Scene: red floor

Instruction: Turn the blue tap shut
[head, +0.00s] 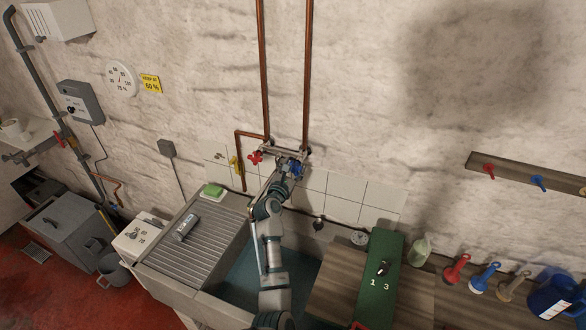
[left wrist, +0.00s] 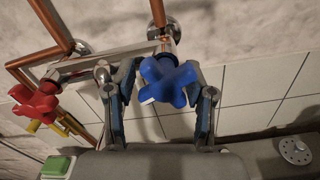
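The blue tap (left wrist: 166,82) has a lobed star-shaped handle on the pipe fitting above the sink. It also shows in the head view (head: 295,168), partly covered by my left gripper (head: 284,172). In the left wrist view my left gripper (left wrist: 164,72) is open, with one finger on each side of the blue handle. The fingertips are close to its lobes; I cannot tell whether they touch. The red tap (head: 255,157) sits to the left on the same fitting and also shows in the left wrist view (left wrist: 36,102). My right gripper is not in view.
Copper pipes (head: 306,70) run up the wall. A yellow lever (head: 235,165) is left of the red tap. The sink (head: 222,290) lies below, with a green sponge (head: 212,190) at its back edge. A green board (head: 378,295) lies on the counter to the right.

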